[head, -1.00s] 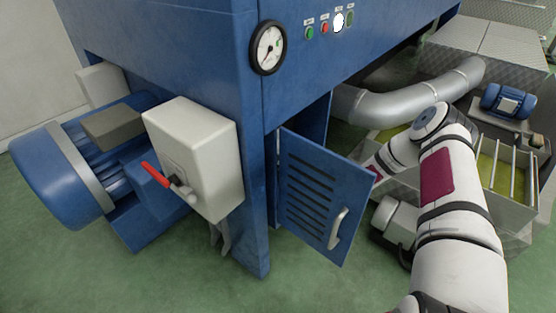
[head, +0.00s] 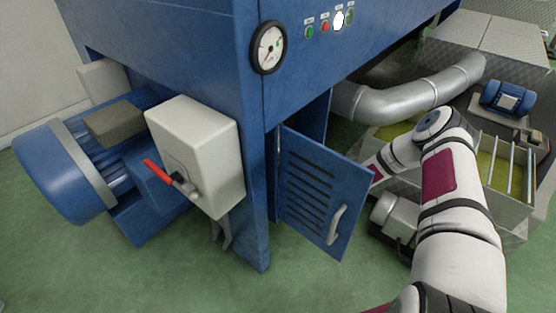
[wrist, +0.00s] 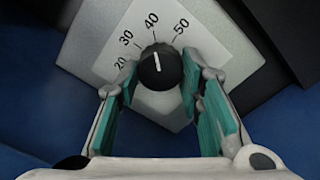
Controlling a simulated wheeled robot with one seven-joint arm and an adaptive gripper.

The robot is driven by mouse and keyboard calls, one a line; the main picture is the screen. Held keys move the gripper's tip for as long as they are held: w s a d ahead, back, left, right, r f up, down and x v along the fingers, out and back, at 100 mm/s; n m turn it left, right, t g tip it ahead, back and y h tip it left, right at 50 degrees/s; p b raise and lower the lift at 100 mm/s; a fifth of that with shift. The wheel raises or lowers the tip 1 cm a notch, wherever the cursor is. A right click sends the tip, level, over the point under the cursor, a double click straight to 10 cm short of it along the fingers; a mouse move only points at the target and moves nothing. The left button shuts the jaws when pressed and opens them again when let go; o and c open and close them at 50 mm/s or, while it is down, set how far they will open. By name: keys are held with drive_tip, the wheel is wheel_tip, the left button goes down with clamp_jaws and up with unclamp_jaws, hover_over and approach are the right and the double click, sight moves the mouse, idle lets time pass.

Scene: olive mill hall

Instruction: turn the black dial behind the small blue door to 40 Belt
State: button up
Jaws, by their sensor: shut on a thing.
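In the wrist view the black dial (wrist: 160,70) sits on a pale scale plate (wrist: 103,43) marked 20, 30, 40 and 50. Its white pointer line points almost straight up, at about the 40 mark. My gripper (wrist: 160,78) is shut on the dial, one teal finger pad on each side. In the head view the small blue door (head: 312,190), with slots and a pale handle, stands open. The door and cabinet hide the dial and my gripper there; my arm reaches in from the right behind the door. The word "Belt" is not readable.
A pale switch box (head: 200,150) with a red lever is left of the door. A round gauge (head: 268,48) and coloured buttons are above. A silver pipe (head: 410,98) and a metal trough (head: 500,190) lie behind and beside my arm. Green floor is clear in front.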

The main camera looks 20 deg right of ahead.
drive_tip(key=o, duration=1.2)
drive_tip(key=shift+c, duration=0.2)
drive_tip(key=shift+s+d, duration=0.1)
drive_tip(key=v, duration=1.1)
drive_tip(key=shift+s+d, duration=0.2)
drive_tip(key=shift+s, duration=0.15)
